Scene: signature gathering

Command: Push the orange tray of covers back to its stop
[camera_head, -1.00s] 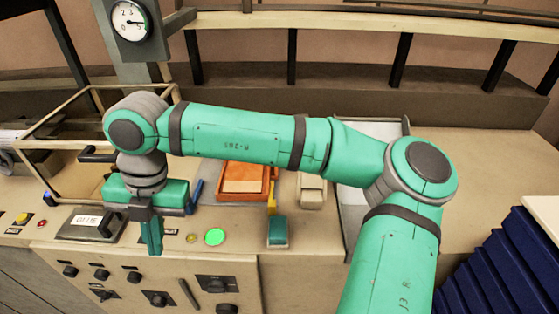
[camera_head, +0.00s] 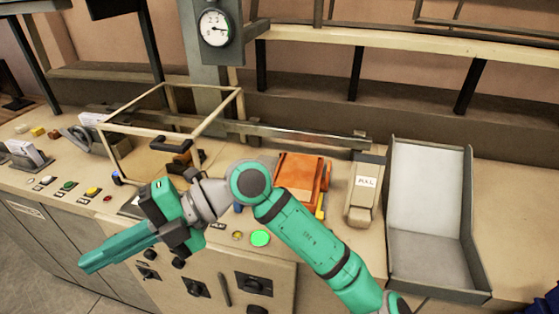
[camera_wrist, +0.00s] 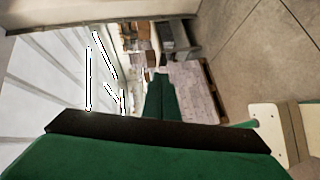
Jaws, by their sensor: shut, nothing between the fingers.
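The orange tray (camera_head: 295,178) sits on the bench in the head view, to the right of the wire-framed guard. An orange-brown top fills most of it, and my arm covers its near left part. My gripper (camera_head: 86,264) is shut and empty. It points left and toward the viewer, out over the bench's front edge, well to the left of the tray. In the wrist view the closed green fingers (camera_wrist: 158,98) point away from the bench toward the room. The tray is not in the wrist view. I cannot make out its stop.
A guard frame (camera_head: 180,118) stands left of the tray. A beige block marked PULL (camera_head: 363,190) and a grey metal chute (camera_head: 433,205) stand to its right. A lit green button (camera_head: 260,238) is at the front edge. A gauge (camera_head: 214,27) hangs above.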

